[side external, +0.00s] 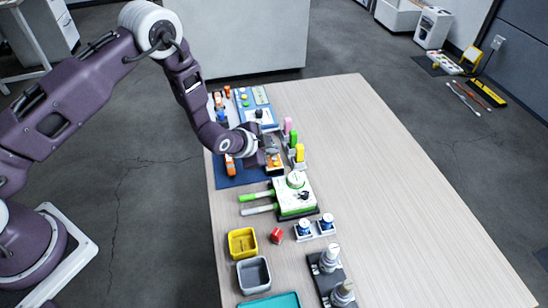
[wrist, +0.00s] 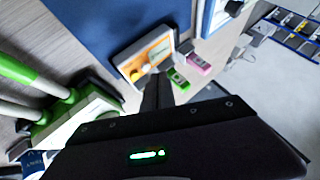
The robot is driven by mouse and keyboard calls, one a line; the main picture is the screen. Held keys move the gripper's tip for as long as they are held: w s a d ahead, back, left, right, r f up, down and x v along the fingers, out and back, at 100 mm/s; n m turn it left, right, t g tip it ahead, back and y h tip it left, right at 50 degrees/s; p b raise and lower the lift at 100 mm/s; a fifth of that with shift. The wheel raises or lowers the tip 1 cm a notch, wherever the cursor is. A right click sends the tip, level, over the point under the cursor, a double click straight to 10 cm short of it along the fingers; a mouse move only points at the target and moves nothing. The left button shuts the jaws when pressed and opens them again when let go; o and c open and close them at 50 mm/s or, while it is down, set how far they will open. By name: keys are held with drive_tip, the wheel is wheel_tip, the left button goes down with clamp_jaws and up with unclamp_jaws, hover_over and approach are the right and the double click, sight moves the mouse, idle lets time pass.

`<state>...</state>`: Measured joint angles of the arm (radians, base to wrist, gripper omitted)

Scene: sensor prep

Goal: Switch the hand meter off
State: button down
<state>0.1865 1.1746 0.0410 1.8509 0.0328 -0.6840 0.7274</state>
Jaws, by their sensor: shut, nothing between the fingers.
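A small device with an orange face and a pale knob (wrist: 151,56), which looks like the hand meter, lies at the edge of the blue mat (wrist: 90,22) in the wrist view. In the side view its orange edge (side external: 273,169) shows just below my gripper (side external: 271,150), which hides most of it. My gripper is shut and empty, pointing down. In the wrist view its dark fingertips (wrist: 157,78) are close to the lower right of the knob. I cannot tell whether they touch it, nor read the knob's setting.
A white box with a round top (side external: 296,190) and green-handled rods (side external: 255,197) stands beside the mat. Pink (side external: 288,125), green (side external: 293,137) and yellow (side external: 299,153) upright pieces stand close to the right. Yellow (side external: 242,241) and grey (side external: 254,274) bins are nearer. The table's right side is clear.

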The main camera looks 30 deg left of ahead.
sight(271, 161)
idle(0.5)
drive_tip(key=shift+f, duration=0.4)
drive_tip(key=shift+f, duration=0.4)
idle(0.4)
drive_tip(key=shift+r, duration=0.8)
drive_tip(key=shift+r, duration=2.55)
